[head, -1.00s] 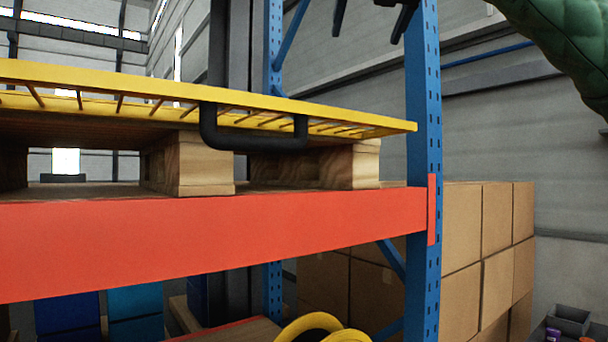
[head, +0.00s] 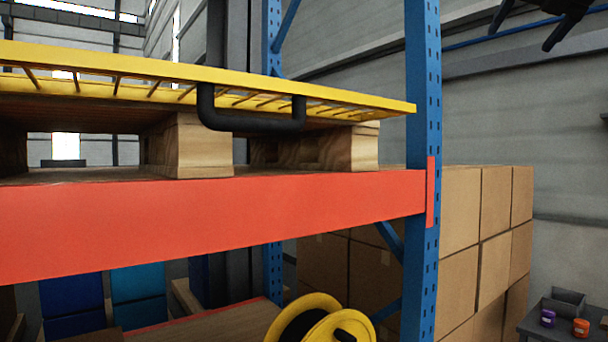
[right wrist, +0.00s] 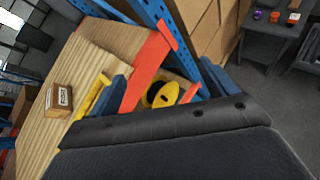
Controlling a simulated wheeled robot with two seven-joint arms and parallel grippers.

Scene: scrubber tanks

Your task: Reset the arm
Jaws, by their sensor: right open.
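My right gripper (head: 520,40) shows at the upper right edge of the head view, with two dark fingers apart and nothing between them. It hangs in front of the grey wall, right of the blue rack post and clear of it. In the right wrist view my right gripper (right wrist: 165,86) is open, with its fingers apart and the orange beam and a yellow reel (right wrist: 161,95) seen beyond them. My left gripper is in neither view.
A blue upright (head: 423,150) and an orange beam (head: 215,225) carry wooden pallets (head: 200,145) under a yellow grille (head: 130,70) with a black handle. Cardboard boxes (head: 460,215) are stacked behind. A grey table with small jars (head: 580,327) stands lower right.

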